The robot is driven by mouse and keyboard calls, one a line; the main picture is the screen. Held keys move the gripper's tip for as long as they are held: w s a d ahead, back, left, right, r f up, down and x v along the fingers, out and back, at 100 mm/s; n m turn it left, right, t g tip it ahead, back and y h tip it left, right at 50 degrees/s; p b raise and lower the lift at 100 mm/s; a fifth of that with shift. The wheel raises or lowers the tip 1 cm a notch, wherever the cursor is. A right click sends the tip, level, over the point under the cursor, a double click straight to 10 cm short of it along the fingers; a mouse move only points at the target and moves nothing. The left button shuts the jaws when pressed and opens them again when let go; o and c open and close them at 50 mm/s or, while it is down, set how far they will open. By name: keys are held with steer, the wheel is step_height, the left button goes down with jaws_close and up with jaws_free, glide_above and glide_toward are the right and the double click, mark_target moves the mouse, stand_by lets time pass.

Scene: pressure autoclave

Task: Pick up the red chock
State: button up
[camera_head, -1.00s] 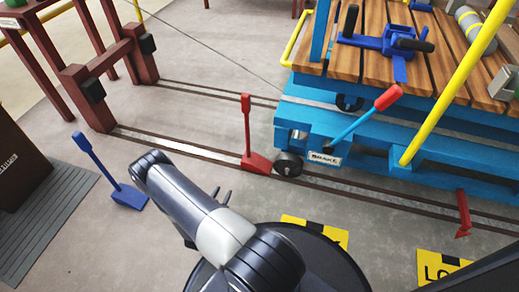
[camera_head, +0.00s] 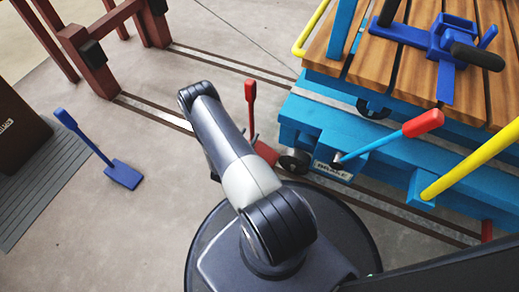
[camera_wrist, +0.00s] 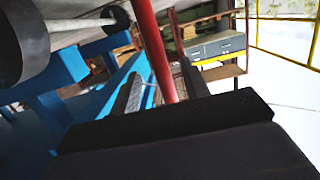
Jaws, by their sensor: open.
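The red chock (camera_head: 250,103) stands on the rail beside the front wheel of the blue cart in the head view. Its upright red handle rises from a wedge base (camera_head: 266,153) at the wheel. In the wrist view the red handle (camera_wrist: 152,40) runs down between the two fingers of my gripper (camera_wrist: 160,74). The fingers are open, one on each side of the handle, with no clear grip on it. In the head view my arm hides most of the gripper near the chock.
The blue cart (camera_head: 310,115) with a wooden deck is right of the chock. Its red-tipped brake lever (camera_head: 385,138) and a yellow bar (camera_head: 475,160) stick out. A blue chock (camera_head: 124,174) stands on open floor at left. Another red piece (camera_head: 487,231) shows at right.

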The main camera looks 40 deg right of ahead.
mark_target(251, 131)
steer(key=b+x, duration=0.1)
steer(key=x, duration=0.2)
steer(key=shift+w+d, duration=0.2)
steer(key=shift+d, duration=0.15)
steer(key=shift+c, duration=0.5)
jaws_close()
stand_by(0.6)
